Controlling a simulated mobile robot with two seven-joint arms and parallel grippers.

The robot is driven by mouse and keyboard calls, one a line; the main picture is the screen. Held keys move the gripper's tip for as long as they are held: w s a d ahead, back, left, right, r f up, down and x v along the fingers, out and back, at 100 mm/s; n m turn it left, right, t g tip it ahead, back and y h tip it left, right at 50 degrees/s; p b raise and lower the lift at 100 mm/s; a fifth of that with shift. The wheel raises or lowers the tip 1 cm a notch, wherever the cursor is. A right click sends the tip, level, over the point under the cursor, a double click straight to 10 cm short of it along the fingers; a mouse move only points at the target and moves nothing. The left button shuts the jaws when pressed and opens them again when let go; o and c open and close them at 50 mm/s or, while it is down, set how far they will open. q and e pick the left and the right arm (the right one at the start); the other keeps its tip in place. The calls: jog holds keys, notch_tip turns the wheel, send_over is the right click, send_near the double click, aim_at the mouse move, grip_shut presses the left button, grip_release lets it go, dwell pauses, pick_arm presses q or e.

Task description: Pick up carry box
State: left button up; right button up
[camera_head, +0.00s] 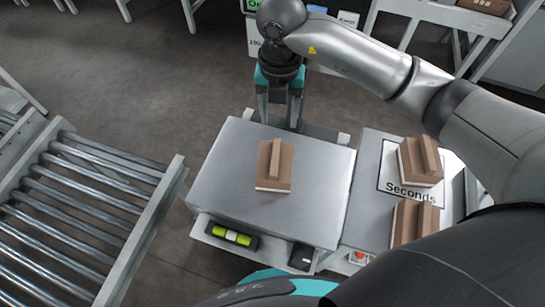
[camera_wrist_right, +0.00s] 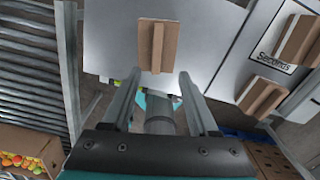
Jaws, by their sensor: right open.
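A brown carry box (camera_head: 269,178) with a raised handle ridge along its top stands alone on the grey table top (camera_head: 230,150). It also shows in the right wrist view (camera_wrist_right: 147,58), beyond my right fingertips. My right gripper (camera_head: 279,116) is open and empty, fingers pointing down, at the table's far edge behind the box. In the right wrist view its two fingers (camera_wrist_right: 159,80) are spread apart and not touching the box. Two similar carry boxes (camera_head: 406,165) (camera_head: 405,222) stand on the right-hand surface marked "Seconds". My left gripper is out of view.
A roller conveyor (camera_head: 80,200) runs along the left. The table around the lone box is clear. In the right wrist view, a carton of tomatoes (camera_wrist_right: 40,137) shows at lower left.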

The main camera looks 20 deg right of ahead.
jog(key=b, duration=0.2)
send_over(275, 156)
jog(key=f, duration=0.8)
jog(key=shift+d+f, duration=0.15)
jog(key=shift+d, duration=0.15)
jog(key=shift+a+f+b, duration=0.15)
jog(key=shift+f+b, duration=0.1)
jog(key=shift+f, duration=1.25)
jog(key=shift+a+f+b, duration=0.1)
jog(key=shift+f+b, duration=0.15)
jog(key=shift+f, duration=1.25)
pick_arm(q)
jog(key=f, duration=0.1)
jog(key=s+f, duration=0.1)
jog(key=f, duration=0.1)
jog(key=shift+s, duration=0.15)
pick_arm(e)
grip_shut()
jog(key=shift+r, duration=0.1)
